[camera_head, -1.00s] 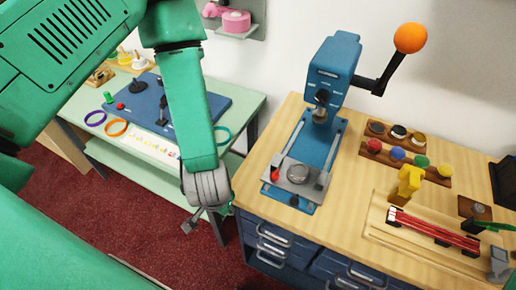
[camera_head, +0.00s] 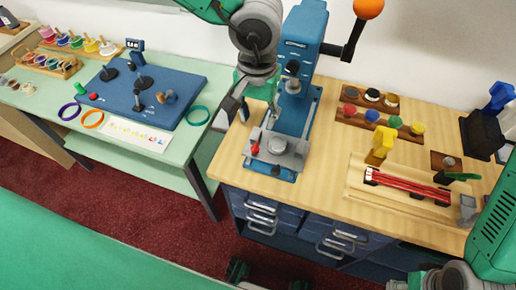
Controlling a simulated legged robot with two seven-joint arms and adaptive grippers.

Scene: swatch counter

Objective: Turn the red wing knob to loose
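The red wing knob (camera_head: 255,149) is at the left edge of the grey clamp plate (camera_head: 292,160), on the base of the blue press (camera_head: 293,100). It is small here, and I cannot make out its wings or its turn angle. My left gripper (camera_head: 257,113) hangs from the top of the view, above and slightly behind the knob in the picture. Its two fingers are apart with nothing between them, and it does not appear to touch the knob.
The press's lever with an orange ball (camera_head: 368,7) rises at the right. Knob racks (camera_head: 364,121), a yellow figure-like piece (camera_head: 381,143) and a red-railed fixture (camera_head: 408,187) occupy the wooden counter (camera_head: 330,185). A green table (camera_head: 187,140) with a blue board (camera_head: 185,88) stands left, across a gap.

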